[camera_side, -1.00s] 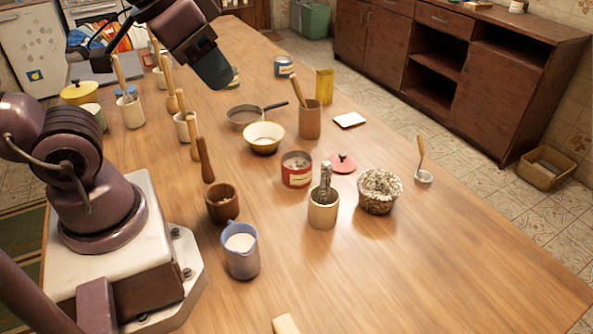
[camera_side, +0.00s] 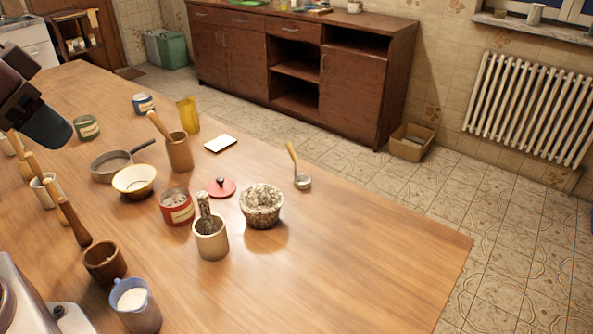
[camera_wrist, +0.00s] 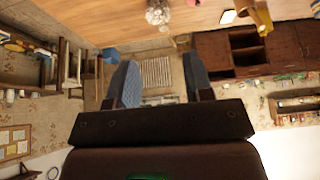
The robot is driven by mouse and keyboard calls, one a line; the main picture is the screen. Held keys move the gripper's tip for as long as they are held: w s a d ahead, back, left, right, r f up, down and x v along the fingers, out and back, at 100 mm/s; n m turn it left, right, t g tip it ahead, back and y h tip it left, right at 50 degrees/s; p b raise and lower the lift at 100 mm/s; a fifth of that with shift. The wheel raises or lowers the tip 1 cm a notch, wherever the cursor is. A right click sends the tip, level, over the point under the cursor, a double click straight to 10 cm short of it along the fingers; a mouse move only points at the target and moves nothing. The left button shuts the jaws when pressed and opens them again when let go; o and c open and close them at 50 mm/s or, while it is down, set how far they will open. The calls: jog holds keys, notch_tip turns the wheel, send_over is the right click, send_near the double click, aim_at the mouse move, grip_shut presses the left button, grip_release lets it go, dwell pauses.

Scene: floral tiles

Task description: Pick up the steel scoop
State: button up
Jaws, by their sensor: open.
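The steel scoop, with a small round metal bowl (camera_side: 302,183) and a light wooden handle (camera_side: 291,153), stands out toward the table's far right edge in the side view. Its handle leans up and to the left. My gripper (camera_side: 47,127) is at the upper left of that view, above the table and well apart from the scoop. In the wrist view my gripper (camera_wrist: 160,75) shows two blue-grey fingers spread with nothing between them. I cannot make out the scoop in the wrist view.
Left of the scoop stand a speckled stone bowl (camera_side: 262,208), a red lid (camera_side: 221,188), a red tin (camera_side: 177,206) and a beige cup with a pestle (camera_side: 211,240). A white tile (camera_side: 220,144) lies behind. The table's right front (camera_side: 370,265) is clear.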

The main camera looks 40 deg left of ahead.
dwell(0.4)
jog(key=n+t, duration=0.1)
jog(key=n, duration=0.8)
send_near(288, 144)
jog(key=shift+h, duration=0.3)
jog(key=x, duration=0.5)
jog(key=shift+d+f, duration=0.1)
jog(key=shift+f, duration=0.35)
jog(key=shift+a+x, duration=0.2)
jog(key=shift+x, duration=1.2)
jog(key=shift+a+x, duration=0.15)
jog(key=shift+x, duration=1.3)
jog(key=shift+w+r, duration=0.1)
jog(key=shift+w, duration=0.05)
